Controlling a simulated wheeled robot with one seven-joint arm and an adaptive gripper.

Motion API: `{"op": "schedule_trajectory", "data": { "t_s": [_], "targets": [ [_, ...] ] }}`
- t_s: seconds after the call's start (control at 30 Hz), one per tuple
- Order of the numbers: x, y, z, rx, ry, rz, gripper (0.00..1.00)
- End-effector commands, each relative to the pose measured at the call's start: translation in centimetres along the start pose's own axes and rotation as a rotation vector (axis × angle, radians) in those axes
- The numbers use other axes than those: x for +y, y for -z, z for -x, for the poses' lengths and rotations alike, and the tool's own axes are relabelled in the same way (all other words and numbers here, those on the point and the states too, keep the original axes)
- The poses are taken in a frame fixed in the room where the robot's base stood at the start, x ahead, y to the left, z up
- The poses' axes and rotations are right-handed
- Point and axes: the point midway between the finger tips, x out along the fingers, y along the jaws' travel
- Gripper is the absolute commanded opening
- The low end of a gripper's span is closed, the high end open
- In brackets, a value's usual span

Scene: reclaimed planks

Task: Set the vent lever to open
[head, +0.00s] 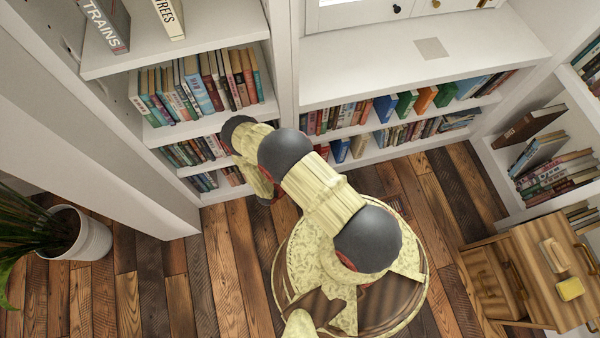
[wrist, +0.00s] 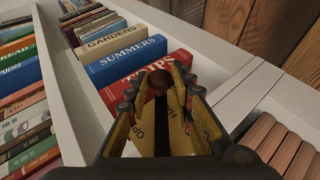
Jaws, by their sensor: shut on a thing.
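In the wrist view my gripper (wrist: 160,88) is shut on the vent lever, whose dark reddish-brown knob (wrist: 160,77) shows between the fingertips. Below the knob, a yellow plate (wrist: 162,133) shows between the fingers, with partly visible black lettering that starts "OP" on the left and "H" on the right. The fingers cover the rest of the plate and lever, so I cannot tell which mark the lever points at. In the head view my own arm hides the gripper, lever and plate.
Books stand close beyond the gripper, among them a red one (wrist: 148,70) and a blue one (wrist: 125,60). White shelf boards surround them. In the head view a potted plant (head: 85,235) stands at left and a wooden cabinet (head: 535,275) at right, with open plank floor (head: 150,290) between.

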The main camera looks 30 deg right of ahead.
Motion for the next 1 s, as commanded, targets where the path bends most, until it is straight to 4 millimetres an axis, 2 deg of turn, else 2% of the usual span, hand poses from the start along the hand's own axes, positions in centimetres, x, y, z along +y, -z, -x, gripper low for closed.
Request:
{"op": "schedule_trajectory", "data": {
  "t_s": [0.5,1.0],
  "targets": [
    [2.7,0.2,0.5,0.002,-0.418,0.172,0.0],
    [3.9,0.6,1.1,0.002,-0.598,0.246,0.0]
  ]
}}
